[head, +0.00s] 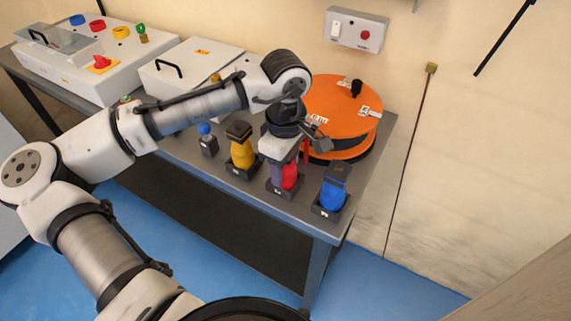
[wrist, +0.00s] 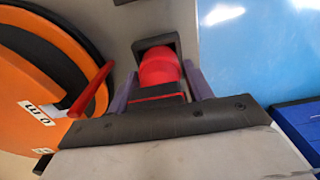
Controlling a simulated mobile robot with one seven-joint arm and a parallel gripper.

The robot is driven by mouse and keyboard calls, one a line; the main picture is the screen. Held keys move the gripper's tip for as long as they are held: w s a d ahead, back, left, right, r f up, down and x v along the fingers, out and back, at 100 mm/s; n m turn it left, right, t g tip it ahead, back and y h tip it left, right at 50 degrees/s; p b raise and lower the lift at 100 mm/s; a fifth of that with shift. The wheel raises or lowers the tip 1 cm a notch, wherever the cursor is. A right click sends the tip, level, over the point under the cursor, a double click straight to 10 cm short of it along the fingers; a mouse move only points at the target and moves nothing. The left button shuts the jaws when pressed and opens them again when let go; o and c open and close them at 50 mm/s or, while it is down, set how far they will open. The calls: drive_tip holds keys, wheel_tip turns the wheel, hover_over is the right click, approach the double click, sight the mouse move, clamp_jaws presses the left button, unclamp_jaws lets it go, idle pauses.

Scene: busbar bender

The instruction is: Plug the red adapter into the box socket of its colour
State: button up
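The red adapter (head: 291,176) stands upright in a dark holder (head: 283,193) near the table's front edge. My gripper (head: 283,172) is directly above it, fingers pointing down. In the wrist view the red adapter (wrist: 158,68) lies between my two purple fingers (wrist: 160,82). They appear open around it, with a narrow gap at the left; contact on the right is unclear. The adapter's top is partly hidden by my gripper. The white box (head: 95,62) at the back left has a red ring socket (head: 97,26) between blue and yellow ones.
A yellow adapter (head: 243,153) stands to the left and a blue adapter (head: 333,194) to the right. An orange reel (head: 330,105) is close behind my gripper. A second white box (head: 190,72) and a small blue-topped item (head: 207,138) stand between here and the socket box.

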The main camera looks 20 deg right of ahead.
drive_tip(key=c, duration=0.7)
drive_tip(key=shift+r, duration=0.1)
drive_tip(key=shift+r, duration=0.1)
drive_tip(key=shift+r+p, duration=1.3)
drive_tip(key=shift+p, duration=0.25)
drive_tip(key=shift+r, duration=0.2)
wheel_tip(320, 180, up, 5)
drive_tip(key=p, duration=0.5)
